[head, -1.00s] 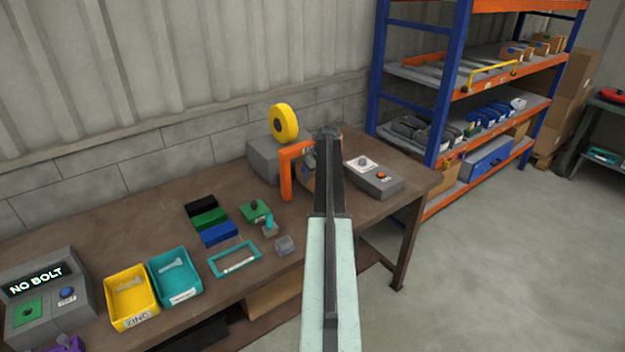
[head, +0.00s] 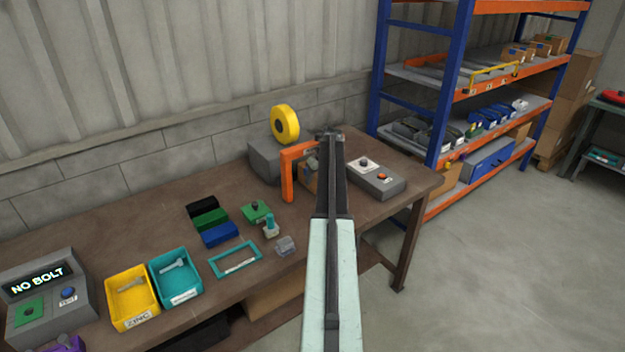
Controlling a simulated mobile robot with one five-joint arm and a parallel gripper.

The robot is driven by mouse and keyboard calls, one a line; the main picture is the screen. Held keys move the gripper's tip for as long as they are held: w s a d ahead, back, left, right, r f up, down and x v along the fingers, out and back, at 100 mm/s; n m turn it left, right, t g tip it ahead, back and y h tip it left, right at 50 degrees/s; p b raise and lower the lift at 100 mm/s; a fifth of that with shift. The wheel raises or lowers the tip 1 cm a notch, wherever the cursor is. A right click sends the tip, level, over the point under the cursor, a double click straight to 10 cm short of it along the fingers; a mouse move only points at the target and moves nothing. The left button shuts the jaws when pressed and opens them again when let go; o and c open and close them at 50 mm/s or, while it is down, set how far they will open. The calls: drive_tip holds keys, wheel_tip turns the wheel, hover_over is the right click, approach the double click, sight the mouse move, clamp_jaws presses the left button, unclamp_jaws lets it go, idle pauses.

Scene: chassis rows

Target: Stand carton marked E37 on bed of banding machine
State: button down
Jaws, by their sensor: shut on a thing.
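The banding machine (head: 267,160) stands at the back of the bench, a grey body with a yellow reel (head: 285,124) on top and an orange arch (head: 288,180) in front. A brown carton (head: 309,179) shows beside the arch, partly behind my arm. Its marking cannot be read, and I cannot tell whether it touches the machine's bed, which is mostly hidden. My gripper (head: 329,137) is at the far end of my arm, by the arch, shut on the carton. Its fingertips are hard to see.
A grey control box (head: 378,179) sits right of my arm. Left are a teal frame (head: 235,259), colored blocks, yellow (head: 131,297) and teal bins (head: 176,276), and a "NO BOLT" tester (head: 45,295). A shelving rack (head: 437,120) stands beyond the bench's right end.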

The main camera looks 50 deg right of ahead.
drive_tip(key=shift+f, duration=0.15)
drive_tip(key=shift+f, duration=0.1)
drive_tip(key=shift+s+a+f+b, duration=0.1)
drive_tip(key=shift+f+b, duration=0.05)
drive_tip(key=shift+b, duration=0.35)
drive_tip(key=shift+s+a, duration=0.1)
drive_tip(key=shift+c, duration=2.4)
unclamp_jaws()
drive_tip(key=shift+s+f, duration=0.1)
drive_tip(key=shift+a, duration=0.1)
drive_tip(key=p+v, duration=0.7)
drive_tip(key=v, duration=0.1)
drive_tip(key=shift+w+d+r+p, duration=0.25)
drive_tip(key=shift+w+r+p, duration=0.05)
drive_tip(key=shift+w+p, duration=0.1)
drive_tip(key=shift+f, duration=0.1)
